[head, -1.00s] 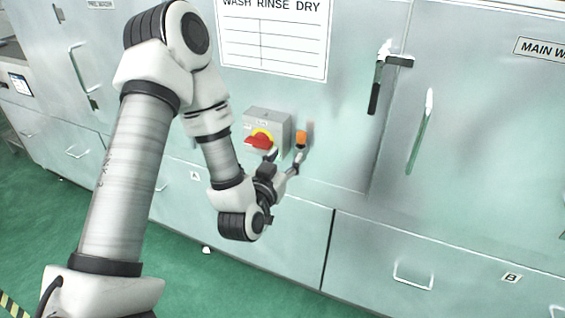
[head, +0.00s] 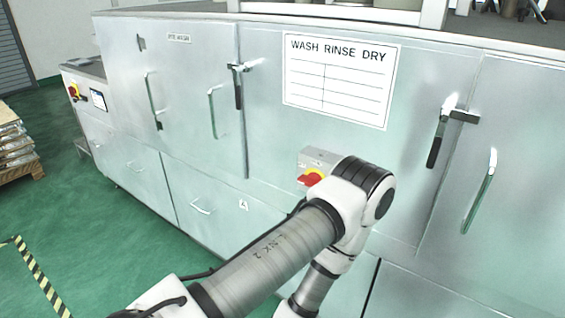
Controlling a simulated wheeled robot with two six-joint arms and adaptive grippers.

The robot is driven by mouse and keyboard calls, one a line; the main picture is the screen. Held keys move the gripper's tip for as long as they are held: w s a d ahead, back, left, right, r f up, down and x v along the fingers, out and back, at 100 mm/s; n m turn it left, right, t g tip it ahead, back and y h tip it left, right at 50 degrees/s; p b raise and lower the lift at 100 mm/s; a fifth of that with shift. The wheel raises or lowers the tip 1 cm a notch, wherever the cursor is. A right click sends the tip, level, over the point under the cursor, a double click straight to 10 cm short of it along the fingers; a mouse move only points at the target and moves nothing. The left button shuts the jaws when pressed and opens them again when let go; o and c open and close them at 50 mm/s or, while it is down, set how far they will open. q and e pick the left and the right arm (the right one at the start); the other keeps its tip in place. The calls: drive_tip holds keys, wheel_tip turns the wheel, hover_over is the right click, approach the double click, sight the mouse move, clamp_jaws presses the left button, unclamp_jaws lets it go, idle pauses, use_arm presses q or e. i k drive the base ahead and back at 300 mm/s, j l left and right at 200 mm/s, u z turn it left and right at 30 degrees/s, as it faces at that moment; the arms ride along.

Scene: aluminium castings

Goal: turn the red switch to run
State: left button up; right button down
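My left gripper is not visible; the forearm runs down towards the bottom edge. My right gripper is not in view.
The machine front has door handles (head: 237,85) and latches (head: 440,130) that stick out. A pallet (head: 17,160) stands on the green floor, which is open at left.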

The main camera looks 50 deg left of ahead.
sight(313, 178)
drive_tip(key=u, duration=1.35)
